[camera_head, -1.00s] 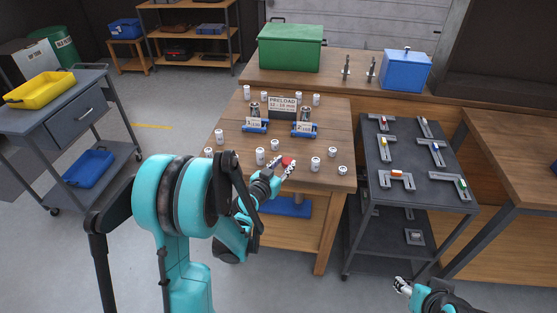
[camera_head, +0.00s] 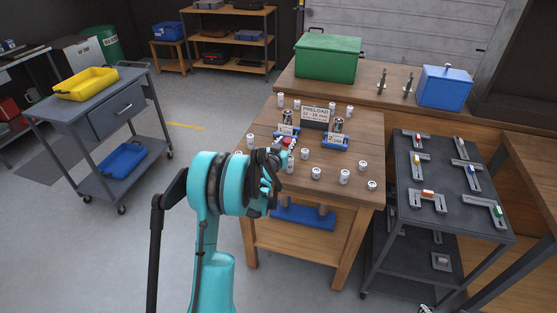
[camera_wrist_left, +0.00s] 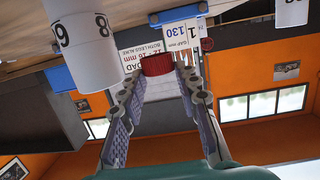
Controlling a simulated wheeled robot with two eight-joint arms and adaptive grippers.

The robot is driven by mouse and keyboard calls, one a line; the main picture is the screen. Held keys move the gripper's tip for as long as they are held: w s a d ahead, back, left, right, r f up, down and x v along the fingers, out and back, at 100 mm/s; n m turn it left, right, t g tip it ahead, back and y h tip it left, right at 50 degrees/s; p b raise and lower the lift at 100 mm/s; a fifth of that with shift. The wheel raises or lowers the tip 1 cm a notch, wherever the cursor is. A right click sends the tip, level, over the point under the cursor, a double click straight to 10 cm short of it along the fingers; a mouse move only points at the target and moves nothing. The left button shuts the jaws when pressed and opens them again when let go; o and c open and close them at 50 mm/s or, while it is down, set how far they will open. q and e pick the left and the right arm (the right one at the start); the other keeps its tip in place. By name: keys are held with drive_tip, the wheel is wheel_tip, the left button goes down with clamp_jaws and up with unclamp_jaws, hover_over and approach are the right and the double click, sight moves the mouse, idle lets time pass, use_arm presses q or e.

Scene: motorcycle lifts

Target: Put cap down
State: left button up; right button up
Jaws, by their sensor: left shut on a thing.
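The red cap (camera_wrist_left: 157,65) sits between the fingertips of my left gripper (camera_wrist_left: 158,82) in the left wrist view, which looks upside down. My left gripper (camera_head: 284,143) is shut on it. In the head view the cap is small and partly hidden by the gripper, over the left part of the wooden table (camera_head: 325,187), near the left blue stand (camera_head: 287,131). I cannot tell whether the cap touches anything below. Only a sliver of my right gripper (camera_head: 425,309) shows at the bottom edge, so its jaws cannot be read.
Several white numbered cylinders (camera_head: 344,176) stand around the table; one (camera_wrist_left: 85,45) is close in the left wrist view. A second blue stand (camera_head: 335,141) and a PRELOAD sign (camera_head: 316,115) stand behind. A dark cart (camera_head: 428,170) with grey brackets is at the right.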

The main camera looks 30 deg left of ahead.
use_arm(q)
drive_tip(key=a, duration=0.1)
drive_tip(key=s+a+f, duration=0.1)
drive_tip(key=a+f+b, duration=0.1)
drive_tip(key=shift+s+a+f, duration=0.15)
drive_tip(key=shift+s, duration=0.15)
wheel_tip(320, 180, down, 4)
drive_tip(key=shift+f+b, duration=0.1)
drive_tip(key=shift+b, duration=0.8)
drive_tip(key=o, duration=1.1)
